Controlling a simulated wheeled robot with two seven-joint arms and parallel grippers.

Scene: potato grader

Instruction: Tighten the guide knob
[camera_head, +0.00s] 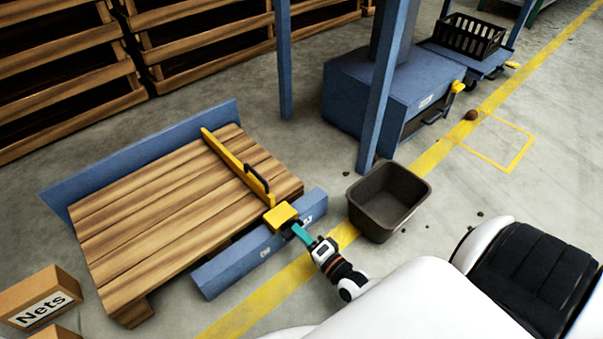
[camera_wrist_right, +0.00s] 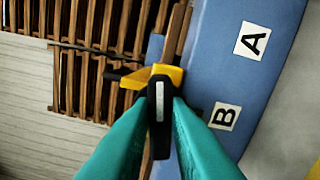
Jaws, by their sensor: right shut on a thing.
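The guide is a yellow bar (camera_head: 228,157) lying across the wooden pallet (camera_head: 160,205), with a black handle (camera_head: 257,179) on it. Its yellow end block (camera_head: 281,216) sits at the blue rail (camera_head: 250,257). In the right wrist view, the black knob (camera_wrist_right: 159,115) with a pale stripe stands in front of the yellow guide part (camera_wrist_right: 169,73). My right gripper (camera_head: 298,231) has its teal fingers shut on the knob, one on each side. In the head view the knob is mostly hidden by the fingers. My left gripper is not in view.
A dark grey bin (camera_head: 388,200) stands on the floor right of the rail. A blue post (camera_head: 390,85) and machine base (camera_head: 350,95) stand behind. A Nets box (camera_head: 40,297) is at lower left.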

